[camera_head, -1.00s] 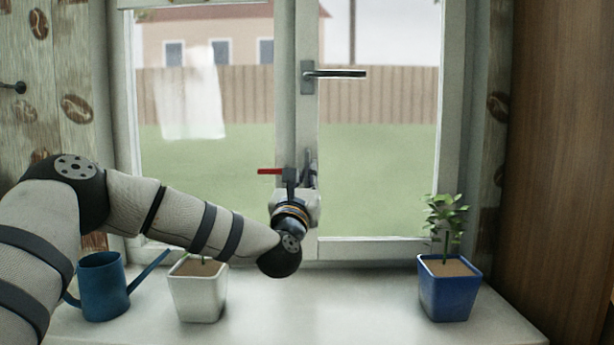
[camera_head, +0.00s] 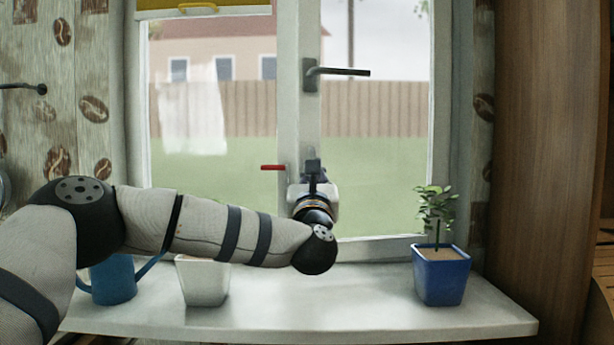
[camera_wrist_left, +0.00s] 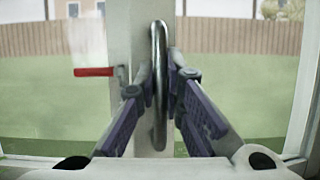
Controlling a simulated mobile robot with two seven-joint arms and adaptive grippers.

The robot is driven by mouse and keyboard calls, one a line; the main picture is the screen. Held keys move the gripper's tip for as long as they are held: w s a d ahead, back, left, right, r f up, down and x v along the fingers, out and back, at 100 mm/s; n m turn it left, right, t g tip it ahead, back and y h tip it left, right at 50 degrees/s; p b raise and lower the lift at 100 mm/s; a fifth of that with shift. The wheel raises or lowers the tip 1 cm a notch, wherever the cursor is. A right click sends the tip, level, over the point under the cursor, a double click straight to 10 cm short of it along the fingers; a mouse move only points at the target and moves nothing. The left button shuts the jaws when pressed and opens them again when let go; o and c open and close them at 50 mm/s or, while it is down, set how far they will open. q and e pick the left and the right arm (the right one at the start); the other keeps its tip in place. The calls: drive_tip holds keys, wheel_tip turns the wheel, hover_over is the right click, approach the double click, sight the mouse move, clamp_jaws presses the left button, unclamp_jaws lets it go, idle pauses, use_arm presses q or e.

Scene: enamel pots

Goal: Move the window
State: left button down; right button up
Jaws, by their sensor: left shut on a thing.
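The window has a left pane (camera_head: 213,110) and a right pane (camera_head: 380,110) in white frames. A dark lever handle (camera_head: 340,72) sticks out to the right from the middle frame. A red-tipped lever (camera_head: 273,167) sits lower on the left; it also shows in the left wrist view (camera_wrist_left: 94,72). My left gripper (camera_head: 313,168) is at the lower middle frame. In the left wrist view its fingers (camera_wrist_left: 163,88) are shut on an upright metal pull handle (camera_wrist_left: 160,50). The right pane looks shut or nearly so. My right gripper is not in view.
The white sill (camera_head: 340,315) holds a blue watering can (camera_head: 112,281) and a white pot (camera_head: 203,282), both partly behind my left arm. A blue pot (camera_head: 441,277) with a plant stands at the right. A wooden panel (camera_head: 545,150) bounds the right side.

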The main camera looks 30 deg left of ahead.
use_arm(q)
drive_tip(key=c, duration=2)
unclamp_jaws()
drive_tip(key=shift+f, duration=0.1)
drive_tip(key=shift+o, duration=0.2)
drive_tip(key=v, duration=1.2)
